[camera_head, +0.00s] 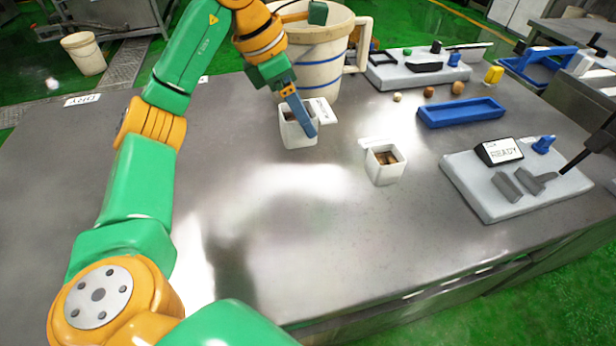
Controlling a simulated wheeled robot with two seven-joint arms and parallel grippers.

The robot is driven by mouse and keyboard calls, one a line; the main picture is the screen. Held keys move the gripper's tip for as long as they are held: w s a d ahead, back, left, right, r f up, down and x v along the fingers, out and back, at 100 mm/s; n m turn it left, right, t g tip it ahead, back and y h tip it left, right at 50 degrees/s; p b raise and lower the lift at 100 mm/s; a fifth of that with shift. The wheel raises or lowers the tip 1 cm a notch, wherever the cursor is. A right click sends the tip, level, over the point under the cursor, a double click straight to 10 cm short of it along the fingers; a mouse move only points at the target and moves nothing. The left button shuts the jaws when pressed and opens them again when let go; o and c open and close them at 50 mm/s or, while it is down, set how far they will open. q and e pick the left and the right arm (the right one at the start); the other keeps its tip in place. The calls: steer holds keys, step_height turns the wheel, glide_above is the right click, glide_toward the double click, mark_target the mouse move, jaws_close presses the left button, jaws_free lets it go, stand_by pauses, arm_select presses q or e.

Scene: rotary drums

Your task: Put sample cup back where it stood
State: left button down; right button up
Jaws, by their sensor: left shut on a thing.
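A white square cup (294,133) is at the middle back of the steel table, in front of the large bucket. My left gripper (304,122) reaches down from above, its blue finger at the cup's right rim, and is shut on the cup. The cup looks upright; I cannot tell whether its base touches the table. A second white square cup (387,170) with brown contents stands upright to its right, apart from my gripper. My right gripper is not in view.
A white bucket (322,70) with blue bands stands behind the held cup. To the right are a blue tray (460,113), a grey board with a READY sign (500,151), and a rear board (400,76). A DIRTY label (82,100) lies far left. The front middle is clear.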

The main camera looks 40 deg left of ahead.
arm_select(q)
steer(key=s+d+f, duration=0.1)
steer(key=d+f, duration=0.1)
steer(key=f, duration=0.1)
steer(key=s+d+f+b, duration=0.1)
steer(key=f, duration=0.1)
steer(key=shift+s, duration=0.35)
steer(key=f, duration=0.1)
steer(key=f+b, duration=0.1)
steer(key=f, duration=0.1)
steer(key=shift+s+d, duration=0.2)
steer(key=shift+f, duration=0.25)
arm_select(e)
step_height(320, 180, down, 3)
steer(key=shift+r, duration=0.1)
arm_select(q)
jaws_free()
steer(key=shift+f, duration=0.1)
steer(key=p+v, duration=0.4)
steer(key=v, duration=0.8)
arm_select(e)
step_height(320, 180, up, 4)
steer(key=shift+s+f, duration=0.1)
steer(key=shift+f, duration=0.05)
